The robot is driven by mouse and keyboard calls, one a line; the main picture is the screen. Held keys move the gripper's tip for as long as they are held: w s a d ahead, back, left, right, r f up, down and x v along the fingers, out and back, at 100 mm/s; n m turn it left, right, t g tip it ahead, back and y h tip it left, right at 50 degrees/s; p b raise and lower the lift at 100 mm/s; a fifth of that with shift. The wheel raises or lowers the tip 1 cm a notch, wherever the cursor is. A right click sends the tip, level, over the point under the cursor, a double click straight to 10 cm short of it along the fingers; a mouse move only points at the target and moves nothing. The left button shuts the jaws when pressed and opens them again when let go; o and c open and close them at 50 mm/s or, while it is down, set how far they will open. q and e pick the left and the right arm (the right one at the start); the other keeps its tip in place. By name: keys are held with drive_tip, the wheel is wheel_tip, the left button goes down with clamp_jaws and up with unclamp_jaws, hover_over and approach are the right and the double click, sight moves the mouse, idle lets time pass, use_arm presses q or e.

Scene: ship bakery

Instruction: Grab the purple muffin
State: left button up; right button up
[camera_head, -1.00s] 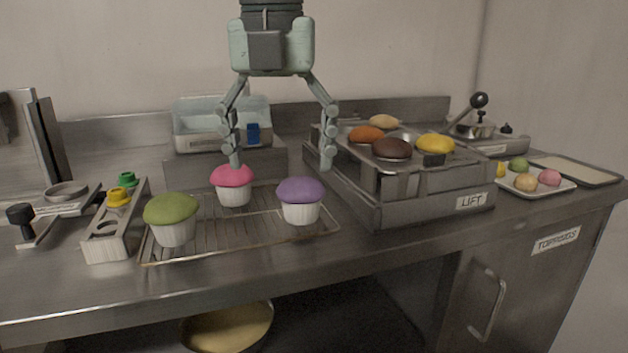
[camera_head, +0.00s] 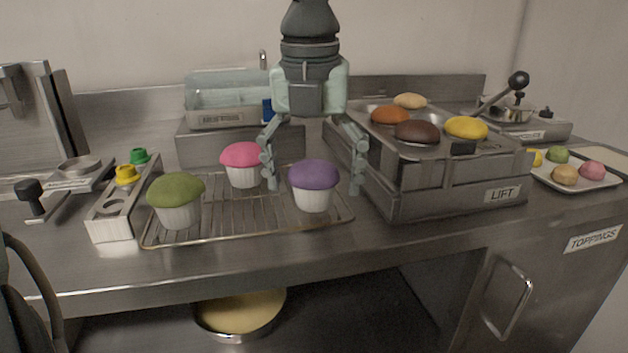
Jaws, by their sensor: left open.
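The purple muffin (camera_head: 314,175) stands upright in a white cup at the right part of a wire rack (camera_head: 240,219) on the steel counter. My left gripper (camera_head: 314,188) is open and low, with one finger to the left of the purple muffin and the other to its right. The muffin shows in front of the fingers, and I cannot tell whether they touch it. A pink muffin (camera_head: 243,154) stands just left of the left finger, and a green muffin (camera_head: 176,190) stands at the rack's left. My right gripper is not in view.
A raised steel unit labelled LIFT (camera_head: 455,205) with several buns stands close to the right finger. A holder with yellow and green pieces (camera_head: 110,220) stands left of the rack. A glass-sided bin (camera_head: 220,118) is behind. A toppings tray (camera_head: 600,183) is at the far right.

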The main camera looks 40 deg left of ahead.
use_arm(q)
drive_tip(key=shift+c, duration=0.5)
drive_tip(key=c, duration=0.9)
